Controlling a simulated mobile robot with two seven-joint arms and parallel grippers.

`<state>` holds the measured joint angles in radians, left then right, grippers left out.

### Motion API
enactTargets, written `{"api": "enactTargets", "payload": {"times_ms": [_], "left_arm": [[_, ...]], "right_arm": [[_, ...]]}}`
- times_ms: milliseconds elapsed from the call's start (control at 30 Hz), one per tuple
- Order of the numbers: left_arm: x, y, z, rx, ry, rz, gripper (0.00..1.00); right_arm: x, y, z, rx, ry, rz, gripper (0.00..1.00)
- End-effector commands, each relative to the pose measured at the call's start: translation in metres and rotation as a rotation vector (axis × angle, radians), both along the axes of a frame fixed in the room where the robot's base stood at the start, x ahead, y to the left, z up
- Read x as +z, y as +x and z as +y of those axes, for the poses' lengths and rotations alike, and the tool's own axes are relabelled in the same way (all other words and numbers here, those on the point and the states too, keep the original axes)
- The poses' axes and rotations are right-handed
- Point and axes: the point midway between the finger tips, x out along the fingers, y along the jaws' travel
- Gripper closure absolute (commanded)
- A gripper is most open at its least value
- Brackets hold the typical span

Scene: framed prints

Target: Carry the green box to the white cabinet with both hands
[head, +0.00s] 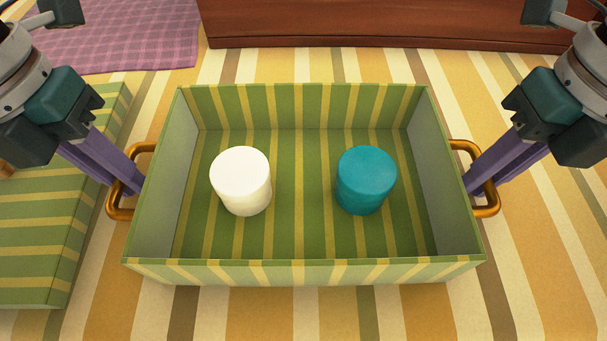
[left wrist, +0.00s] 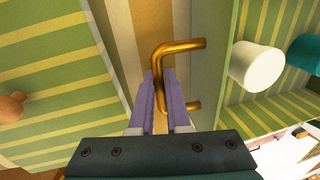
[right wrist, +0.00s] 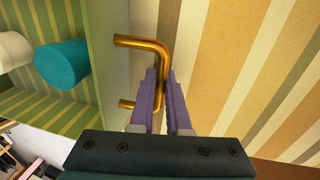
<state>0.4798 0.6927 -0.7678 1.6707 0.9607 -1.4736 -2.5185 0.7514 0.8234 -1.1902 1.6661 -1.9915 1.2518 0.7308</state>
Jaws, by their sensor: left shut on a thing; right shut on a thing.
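The green box (head: 300,272) is an open tray with green and yellow stripes and a brass handle at each end. It sits level in the middle of the head view. A white cylinder (head: 241,181) and a teal cylinder (head: 366,181) stand upright inside it. My left gripper (head: 128,188) is shut on the left handle (left wrist: 184,47), which also shows in the left wrist view. My right gripper (head: 482,185) is shut on the right handle (right wrist: 141,42), which also shows in the right wrist view. I cannot make out a white cabinet in these views.
A green striped lid-like panel (head: 38,240) lies at the left, close to the box. A purple plaid cloth (head: 125,40) lies at the back left. A dark reddish wooden piece (head: 380,22) spans the back. Striped floor or rug (head: 545,260) shows bare at the right.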

Motion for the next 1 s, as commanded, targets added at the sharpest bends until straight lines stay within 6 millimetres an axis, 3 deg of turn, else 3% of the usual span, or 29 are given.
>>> {"api": "enactTargets", "payload": {"times_ms": [733, 1000], "left_arm": [[0.002, 0.001, 0.001, 0.001, 0.001, -0.002, 1.00], [0.019, 0.001, 0.001, 0.001, 0.001, -0.002, 1.00]], "right_arm": [[0.002, 0.001, 0.000, 0.000, 0.000, -0.002, 1.00], [0.019, 0.001, 0.000, 0.000, 0.000, -0.002, 1.00]]}}
